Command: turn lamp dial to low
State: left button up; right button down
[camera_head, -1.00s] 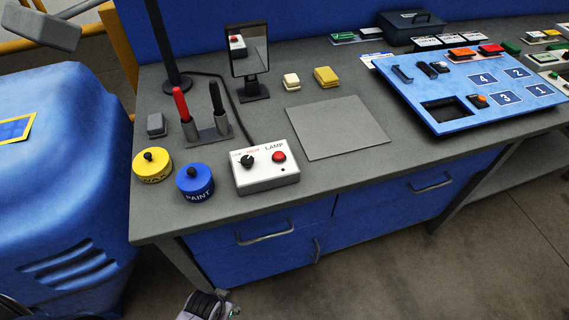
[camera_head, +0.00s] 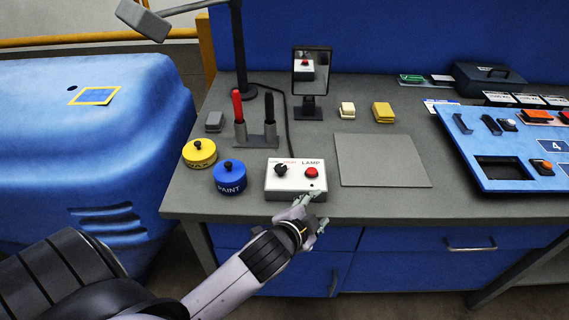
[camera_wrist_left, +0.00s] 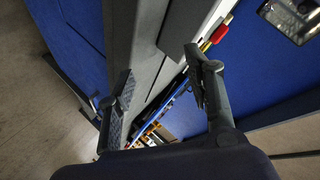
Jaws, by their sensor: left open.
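The lamp box (camera_head: 296,185) is a white control box on the grey table in the head view, with a black dial (camera_head: 281,169) at its left and a red button (camera_head: 312,172) at its right. The word LAMP is on its top. My left gripper (camera_head: 317,210) is at the table's front edge, just in front of the box's lower right corner, apart from the dial. In the left wrist view my left gripper (camera_wrist_left: 160,90) is open with nothing between its fingers. The dial's exact setting is too small to read. My right gripper is not in view.
A blue paint tin (camera_head: 230,178) and a yellow tin (camera_head: 200,154) stand left of the box. A pen holder (camera_head: 257,138) and a mirror (camera_head: 309,103) stand behind it. A flat grey plate (camera_head: 382,160) lies to the right.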

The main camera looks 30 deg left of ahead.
pick_arm(q)
jog(key=w+d+r+m+t+h, duration=0.45)
jog(key=r+m, duration=0.35)
jog(key=r, duration=0.2)
jog(key=w+d+r+m+t+h, duration=0.4)
jog(key=r+m, duration=0.3)
jog(key=r, duration=0.4)
jog(key=s+d+r+m+g+h, duration=0.25)
jog(key=d+m+g+h, duration=0.5)
jog(key=m, duration=0.75)
jog(key=s+d+r+m+g+h, duration=0.25)
jog(key=d+m+g, duration=0.25)
jog(key=m+g, duration=0.75)
jog(key=m+y, duration=1.4)
jog(key=y, duration=0.4)
send_over(281, 167)
notch_tip(281, 167, down, 5)
jog(key=shift+g, duration=0.45)
notch_tip(281, 167, down, 17)
jog(key=p, duration=0.3)
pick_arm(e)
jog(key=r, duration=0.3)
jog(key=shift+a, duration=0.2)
